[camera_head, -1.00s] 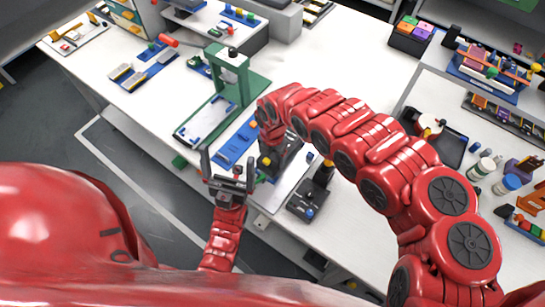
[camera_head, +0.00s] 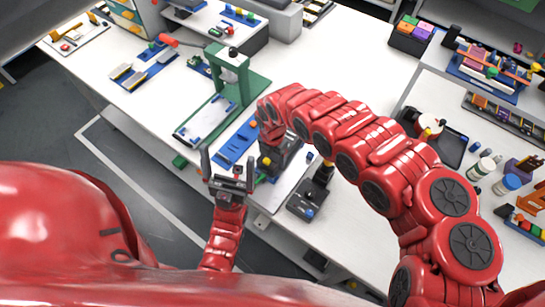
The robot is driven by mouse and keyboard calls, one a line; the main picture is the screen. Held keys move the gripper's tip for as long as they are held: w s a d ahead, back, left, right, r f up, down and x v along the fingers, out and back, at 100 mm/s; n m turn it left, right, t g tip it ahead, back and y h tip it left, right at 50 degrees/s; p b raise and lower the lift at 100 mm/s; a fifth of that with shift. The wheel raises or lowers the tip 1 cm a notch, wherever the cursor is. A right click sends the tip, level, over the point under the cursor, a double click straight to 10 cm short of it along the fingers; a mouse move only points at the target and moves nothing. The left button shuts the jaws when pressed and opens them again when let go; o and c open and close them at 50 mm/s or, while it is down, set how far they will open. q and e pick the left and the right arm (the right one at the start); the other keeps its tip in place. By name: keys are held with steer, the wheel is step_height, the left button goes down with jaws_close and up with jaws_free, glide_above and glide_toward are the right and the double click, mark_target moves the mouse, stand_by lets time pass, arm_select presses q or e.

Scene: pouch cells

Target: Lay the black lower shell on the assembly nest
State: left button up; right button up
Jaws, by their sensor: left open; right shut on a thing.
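My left gripper (camera_head: 228,168) is open and empty, with its fingers pointing up, in front of the table's near edge. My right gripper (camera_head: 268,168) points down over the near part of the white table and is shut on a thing. That thing is mostly hidden by the gripper, and I cannot make out whether it is the black lower shell. A blue plate (camera_head: 235,145) lies left of the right gripper. A pale flat plate (camera_head: 288,184) lies beneath and right of it. I cannot tell for sure which is the assembly nest.
A green press (camera_head: 238,82) with a white plate on its base stands left of my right gripper. A black stand (camera_head: 311,196) is close on the right. A black tray (camera_head: 437,133) lies behind my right arm. The table's middle back is clear.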

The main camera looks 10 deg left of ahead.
steer(key=shift+f+b, duration=0.9)
steer(key=shift+f, duration=0.15)
steer(key=o, duration=1.2)
steer(key=shift+o, duration=0.2)
steer(key=shift+r, duration=0.1)
step_height(320, 180, up, 9)
steer(key=shift+w+f+b, duration=0.15)
steer(key=shift+f+b, duration=0.05)
steer(key=shift+b, duration=0.35)
step_height(320, 180, up, 9)
steer(key=p, duration=0.6)
steer(key=shift+p, duration=0.3)
steer(key=shift+f, duration=0.15)
